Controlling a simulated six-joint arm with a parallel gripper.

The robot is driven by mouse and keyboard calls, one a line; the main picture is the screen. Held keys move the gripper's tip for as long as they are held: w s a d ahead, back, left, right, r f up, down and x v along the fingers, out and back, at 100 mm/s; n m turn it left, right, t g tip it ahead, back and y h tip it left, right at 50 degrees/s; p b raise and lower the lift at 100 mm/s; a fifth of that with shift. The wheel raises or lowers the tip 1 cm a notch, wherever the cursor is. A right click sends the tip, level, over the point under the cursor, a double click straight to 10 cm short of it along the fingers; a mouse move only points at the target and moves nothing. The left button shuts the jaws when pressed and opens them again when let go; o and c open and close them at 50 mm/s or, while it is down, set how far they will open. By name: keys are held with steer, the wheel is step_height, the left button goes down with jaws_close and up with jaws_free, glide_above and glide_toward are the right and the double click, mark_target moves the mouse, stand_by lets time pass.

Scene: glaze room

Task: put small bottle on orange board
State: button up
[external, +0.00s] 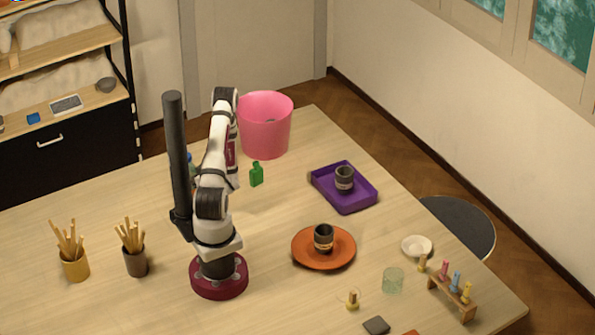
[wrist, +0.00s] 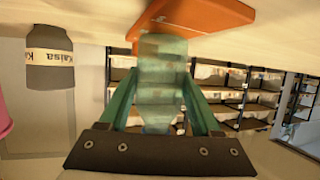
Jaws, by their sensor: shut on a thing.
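In the wrist view my gripper (wrist: 159,82) is shut on a small bottle (wrist: 162,66). The bottle is pale green and see-through, with its broad end away from the palm. The wrist picture is upside down, with the table along its top. The orange board (wrist: 215,14) lies on the table beyond the bottle, whose broad end overlaps it in the picture. I cannot tell whether they touch.
A labelled dark jar (wrist: 50,62) stands near the board. A purple tray (external: 348,205) and an orange plate (external: 305,263) each hold a cup. Brush pots (external: 75,266) stand left.

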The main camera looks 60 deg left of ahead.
steer(key=shift+f, duration=0.15)
steer(key=o, duration=1.5)
